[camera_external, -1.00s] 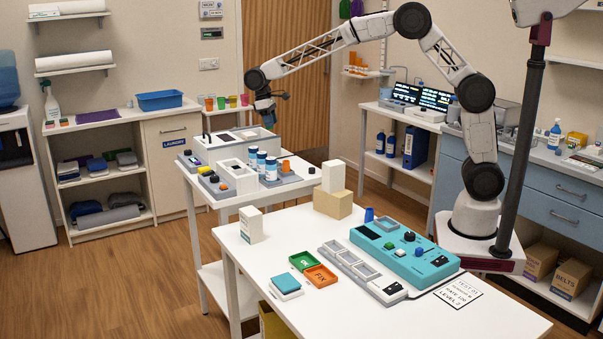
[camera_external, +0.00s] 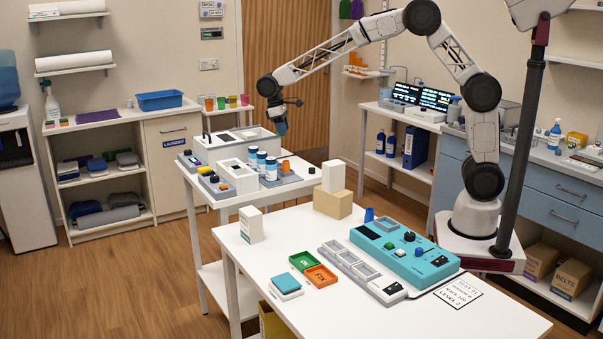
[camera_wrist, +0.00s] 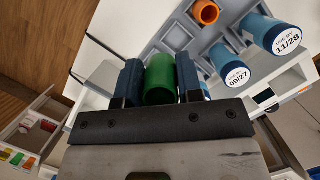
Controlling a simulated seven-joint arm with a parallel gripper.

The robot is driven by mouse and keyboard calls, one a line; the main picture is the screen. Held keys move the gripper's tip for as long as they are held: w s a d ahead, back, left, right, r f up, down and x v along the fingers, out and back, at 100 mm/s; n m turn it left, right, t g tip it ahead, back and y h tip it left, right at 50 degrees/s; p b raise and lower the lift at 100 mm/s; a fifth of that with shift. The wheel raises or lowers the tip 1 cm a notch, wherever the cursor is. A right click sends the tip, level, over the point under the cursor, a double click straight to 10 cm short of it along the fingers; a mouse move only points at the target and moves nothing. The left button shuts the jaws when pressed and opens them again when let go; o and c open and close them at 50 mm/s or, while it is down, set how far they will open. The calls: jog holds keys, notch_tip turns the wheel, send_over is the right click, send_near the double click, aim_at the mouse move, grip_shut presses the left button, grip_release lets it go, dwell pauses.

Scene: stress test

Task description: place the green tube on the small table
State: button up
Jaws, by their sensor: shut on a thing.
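My gripper (camera_wrist: 160,75) is shut on the green tube (camera_wrist: 160,80), which sits between its two blue fingers in the wrist view. In the external view my gripper (camera_external: 281,126) is above the right back part of the small white table (camera_external: 222,203). The tube cannot be made out clearly there. The small table bears a grey rack, white boxes and several blue bottles with white labels (camera_external: 271,168). An orange tube (camera_external: 285,165) stands in the rack near the bottles.
The large white table (camera_external: 255,270) in front carries a teal device (camera_external: 400,255), green and orange trays, a white box (camera_external: 251,225) and a cardboard block (camera_external: 332,203) with a white block on it. In the wrist view the labelled bottles (camera_wrist: 270,35) stand to the right of my gripper.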

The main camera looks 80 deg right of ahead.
jog(key=s+f+n, duration=0.1)
jog(key=s+f, duration=0.3)
jog(key=s, duration=0.5)
jog(key=s+d+f+n, duration=0.1)
jog(key=s+f, duration=0.4)
jog(key=s, duration=0.5)
jog(key=shift+d+n+h, duration=0.25)
jog(key=shift+n+h, duration=0.15)
jog(key=shift+n, duration=0.1)
send_over(294, 167)
jog(key=shift+w+a+f, duration=0.2)
jog(key=shift+w+f, duration=0.15)
jog(key=shift+f, duration=0.4)
jog(key=shift+f, duration=0.1)
jog(key=shift+f, duration=1.7)
jog(key=shift+f, duration=0.15)
